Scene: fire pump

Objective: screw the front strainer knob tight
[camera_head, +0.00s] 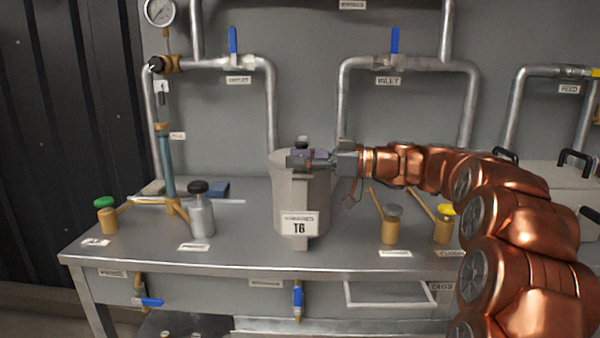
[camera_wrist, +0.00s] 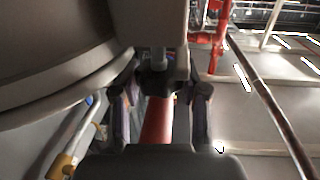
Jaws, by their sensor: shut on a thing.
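The strainer (camera_head: 290,200) is a grey cylinder on the bench, with a lid on top and a tag reading T6 on its front. My gripper (camera_head: 303,160) is at the front edge of the lid, reaching in from the right. In the wrist view, my gripper's fingers (camera_wrist: 160,97) stand on both sides of the dark front strainer knob (camera_wrist: 157,83), which sits on a short grey stem. My gripper is shut on this knob. The head view hides the front knob behind my gripper. A dark rear knob (camera_head: 302,142) shows beyond the lid.
A grey bottle with a black cap (camera_head: 201,210) stands left of the strainer. Brass fittings with a grey cap (camera_head: 391,225) and a yellow cap (camera_head: 444,222) stand to the right. Pipes with blue-handled valves (camera_head: 234,45) run along the back wall.

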